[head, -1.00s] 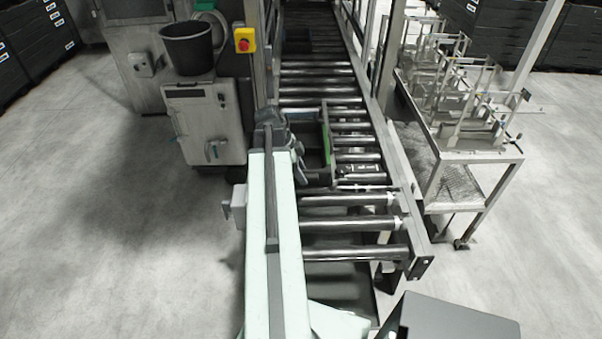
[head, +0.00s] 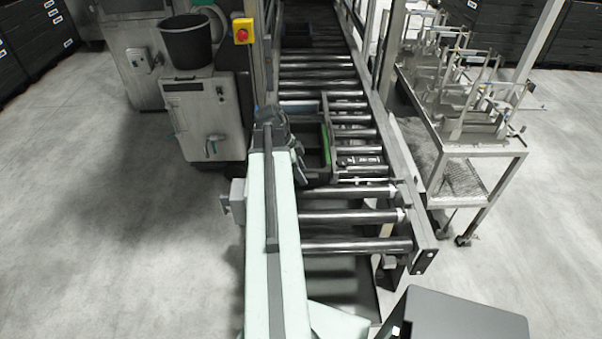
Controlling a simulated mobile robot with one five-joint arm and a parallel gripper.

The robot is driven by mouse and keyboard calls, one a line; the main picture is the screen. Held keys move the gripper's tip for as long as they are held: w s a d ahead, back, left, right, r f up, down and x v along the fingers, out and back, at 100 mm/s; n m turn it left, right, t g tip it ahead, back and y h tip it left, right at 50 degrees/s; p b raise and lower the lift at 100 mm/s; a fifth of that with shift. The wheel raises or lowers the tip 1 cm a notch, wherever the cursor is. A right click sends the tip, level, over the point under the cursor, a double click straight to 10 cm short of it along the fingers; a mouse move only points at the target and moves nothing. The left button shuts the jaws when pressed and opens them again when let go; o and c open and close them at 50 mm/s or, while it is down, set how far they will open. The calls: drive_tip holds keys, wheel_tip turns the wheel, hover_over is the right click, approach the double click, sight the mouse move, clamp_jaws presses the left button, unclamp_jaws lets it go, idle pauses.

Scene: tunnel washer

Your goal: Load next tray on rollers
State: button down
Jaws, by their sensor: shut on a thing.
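A dark tray or frame with a green strip (head: 325,146) lies over the metal rollers (head: 352,216) of the conveyor, in its near-middle part. My arm covers the tray's left side. My gripper (head: 292,160) is at that side, low over the rollers, and is shut on the tray. Its fingertips are mostly hidden by my own wrist, so the exact contact cannot be seen. Another dark, low thing (head: 296,38) lies farther up the conveyor. It is too small to tell what it is.
A grey cabinet with a black bucket (head: 187,42) stands left of the conveyor, with a yellow and red stop button (head: 242,31) beside it. A metal rack table (head: 470,150) with wire holders stands at the right. The floor at left is clear.

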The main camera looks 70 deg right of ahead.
drive_tip(key=c, duration=0.8)
unclamp_jaws()
drive_tip(key=shift+o, duration=0.2)
drive_tip(key=p+v, duration=0.6)
drive_tip(key=v, duration=0.1)
drive_tip(key=shift+r+p, duration=0.1)
drive_tip(key=shift+p, duration=0.3)
drive_tip(key=shift+w+r+p, duration=0.2)
drive_tip(key=shift+r+p, duration=0.15)
drive_tip(key=shift+f, duration=0.1)
